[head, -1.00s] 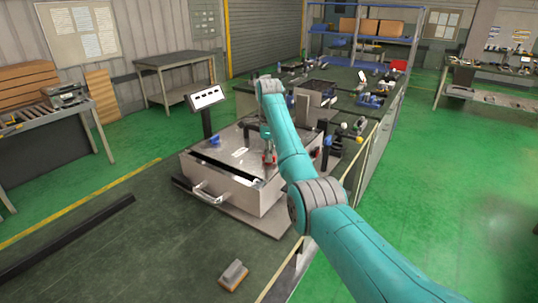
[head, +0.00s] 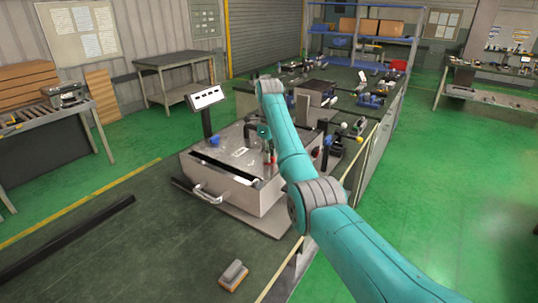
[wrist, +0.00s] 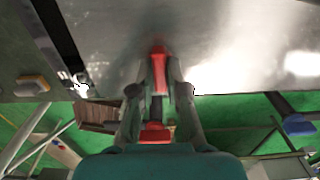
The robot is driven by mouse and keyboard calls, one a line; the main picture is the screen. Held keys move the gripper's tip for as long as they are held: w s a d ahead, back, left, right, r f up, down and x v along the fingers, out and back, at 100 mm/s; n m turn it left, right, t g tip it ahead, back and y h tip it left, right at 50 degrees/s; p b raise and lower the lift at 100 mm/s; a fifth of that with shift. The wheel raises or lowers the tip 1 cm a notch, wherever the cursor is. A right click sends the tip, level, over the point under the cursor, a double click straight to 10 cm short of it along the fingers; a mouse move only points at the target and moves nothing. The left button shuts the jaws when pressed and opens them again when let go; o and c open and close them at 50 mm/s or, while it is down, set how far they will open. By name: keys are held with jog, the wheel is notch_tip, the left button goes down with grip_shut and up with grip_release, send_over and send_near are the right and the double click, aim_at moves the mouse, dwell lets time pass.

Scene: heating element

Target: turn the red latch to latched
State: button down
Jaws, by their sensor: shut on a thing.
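The red latch (wrist: 158,72) sits on the metal box (head: 215,170); in the wrist view it runs lengthwise between my fingers, with a lower red part near the palm. My gripper (wrist: 160,92) is shut on the latch, one finger along each side. In the head view my gripper (head: 268,150) reaches down to the top of the box near its right side, and only a small piece of red shows there. My fingers and arm hide much of the latch, so its exact angle is hard to tell.
A blue knob (head: 214,140) is on the box top, and a curved handle (head: 208,193) is on its front. A small display on a post (head: 206,97) stands behind left. A bench with several tools (head: 375,85) lies beyond. A brush-like block (head: 233,275) lies in front.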

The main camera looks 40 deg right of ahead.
jog(key=c, duration=1.2)
grip_release()
jog(key=shift+o, duration=0.2)
